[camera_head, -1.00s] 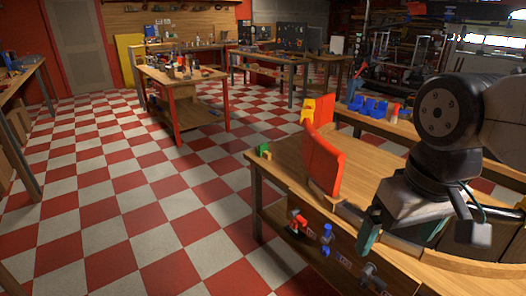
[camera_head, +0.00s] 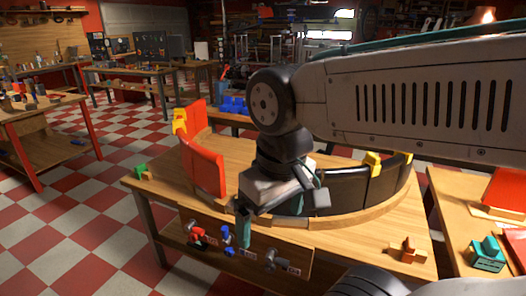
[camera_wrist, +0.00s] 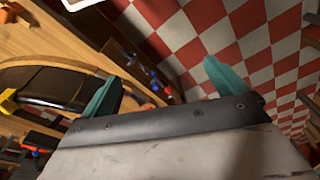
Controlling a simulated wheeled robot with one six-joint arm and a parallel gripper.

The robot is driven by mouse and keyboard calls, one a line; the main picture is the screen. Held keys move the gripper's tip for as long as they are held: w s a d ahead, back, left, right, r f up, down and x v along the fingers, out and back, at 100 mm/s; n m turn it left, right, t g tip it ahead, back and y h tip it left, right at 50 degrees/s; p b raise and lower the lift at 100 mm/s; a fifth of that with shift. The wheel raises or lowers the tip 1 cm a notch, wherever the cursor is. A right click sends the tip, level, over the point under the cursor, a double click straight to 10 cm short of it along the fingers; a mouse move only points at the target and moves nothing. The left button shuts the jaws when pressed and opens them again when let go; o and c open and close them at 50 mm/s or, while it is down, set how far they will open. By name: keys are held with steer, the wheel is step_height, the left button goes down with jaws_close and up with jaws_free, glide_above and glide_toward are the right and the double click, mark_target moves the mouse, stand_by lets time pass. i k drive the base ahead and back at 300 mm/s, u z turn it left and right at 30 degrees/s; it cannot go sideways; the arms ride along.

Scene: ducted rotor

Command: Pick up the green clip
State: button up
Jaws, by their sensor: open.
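A small green clip (camera_head: 141,171) sits at the left corner of the wooden workbench (camera_head: 165,189), beside a small wooden piece. My gripper (camera_head: 275,215) hangs over the front of the bench, to the right of the green clip and well apart from it. In the wrist view my gripper (camera_wrist: 164,82) has its two teal fingers spread, with nothing between them. The green clip cannot be made out in the wrist view.
Red curved panels (camera_head: 206,165) stand between the green clip and my gripper. Black curved panels (camera_head: 340,188) with a yellow clip (camera_head: 372,163) continue right. Tools hang on the bench front (camera_head: 240,246). A teal block (camera_head: 487,254) rests on another table. Checkered floor lies open at left.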

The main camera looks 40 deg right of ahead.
mark_target(140, 169)
steer(key=u, duration=0.5)
steer(key=i, duration=0.8)
steer(key=u, duration=0.9)
steer(key=i, duration=1.35)
steer(key=z, duration=0.5)
steer(key=i, duration=1.05)
steer(key=z, duration=1.15)
steer(key=i, duration=0.35)
steer(key=z, duration=0.2)
